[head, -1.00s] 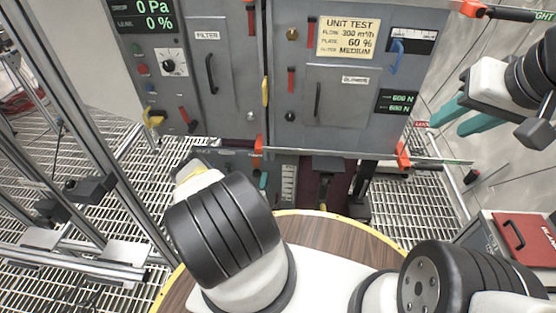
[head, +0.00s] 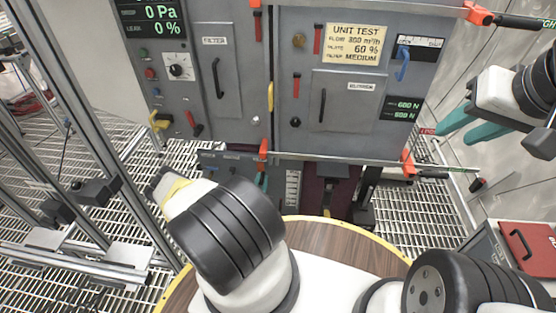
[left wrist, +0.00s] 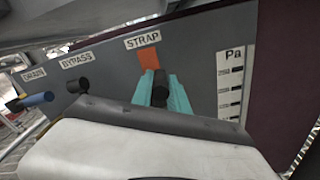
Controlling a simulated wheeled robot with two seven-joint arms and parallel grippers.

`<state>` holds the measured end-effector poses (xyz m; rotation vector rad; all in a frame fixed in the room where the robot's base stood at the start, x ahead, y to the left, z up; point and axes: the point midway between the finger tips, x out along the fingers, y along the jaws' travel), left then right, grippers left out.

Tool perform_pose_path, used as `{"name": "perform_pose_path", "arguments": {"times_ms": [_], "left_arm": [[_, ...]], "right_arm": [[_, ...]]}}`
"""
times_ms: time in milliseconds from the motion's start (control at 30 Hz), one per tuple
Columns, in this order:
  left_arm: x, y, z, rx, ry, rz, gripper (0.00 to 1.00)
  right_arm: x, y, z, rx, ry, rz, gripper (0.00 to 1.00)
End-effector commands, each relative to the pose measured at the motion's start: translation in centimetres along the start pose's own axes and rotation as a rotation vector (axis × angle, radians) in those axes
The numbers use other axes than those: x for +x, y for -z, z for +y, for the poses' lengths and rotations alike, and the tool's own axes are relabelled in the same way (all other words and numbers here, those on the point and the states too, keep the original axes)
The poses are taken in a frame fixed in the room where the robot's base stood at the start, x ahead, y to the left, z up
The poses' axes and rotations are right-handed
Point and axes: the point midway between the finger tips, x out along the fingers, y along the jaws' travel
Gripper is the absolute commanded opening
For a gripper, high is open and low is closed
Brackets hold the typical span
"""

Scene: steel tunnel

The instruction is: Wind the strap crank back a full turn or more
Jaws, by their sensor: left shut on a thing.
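The strap crank shows in the left wrist view as a black knob (left wrist: 160,88) in front of an orange plate (left wrist: 149,58), below the STRAP label. My left gripper (left wrist: 161,80) has its teal fingers on both sides of this knob and is shut on it. In the head view my left forearm hides most of this gripper; a bit of teal (head: 263,180) shows beside the low panel (head: 232,161). My right gripper (head: 455,136) is at the right with its teal fingers apart, empty, away from the panel.
The BYPASS knob (left wrist: 78,86) and blue-handled DRAIN knob (left wrist: 38,99) are left of the crank; a Pa scale (left wrist: 231,90) is right of it. The grey cabinet (head: 240,110) stands above. A red case (head: 525,245) is at lower right.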

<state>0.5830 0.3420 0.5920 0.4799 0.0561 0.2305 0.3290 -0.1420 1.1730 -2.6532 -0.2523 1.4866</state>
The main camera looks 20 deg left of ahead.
Motion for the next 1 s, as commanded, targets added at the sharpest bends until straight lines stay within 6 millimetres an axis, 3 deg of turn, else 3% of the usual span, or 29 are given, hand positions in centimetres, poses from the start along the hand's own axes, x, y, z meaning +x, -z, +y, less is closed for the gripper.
{"name": "perform_pose_path", "arguments": {"times_ms": [1000], "left_arm": [[-0.1,2.8,3.4,-0.888,-0.006,0.004,0.00]], "right_arm": [[0.0,0.0,0.0,0.000,0.000,0.000,0.36]]}}
